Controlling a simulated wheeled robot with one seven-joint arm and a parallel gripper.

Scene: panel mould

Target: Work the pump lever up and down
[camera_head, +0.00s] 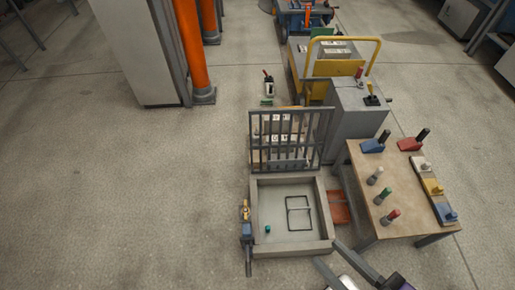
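The frame does not make clear which part is the pump lever. A blue hand unit (247,231) with a yellow top and a dark bar (249,264) pointing down the picture sits at the left side of the mould tray; this looks most like the pump and its lever. My gripper (325,251) enters at the bottom edge, right of the tray's near corner. Its two dark fingers are apart with nothing seen between them. It is well to the right of the blue unit and not touching it.
The pale mould tray (258,205) holds a thin dark frame and a small green piece. A barred grille (290,120) stands upright behind it. A wooden table (400,181) with handles and coloured blocks is at right. A grey cabinet (345,120) stands behind.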

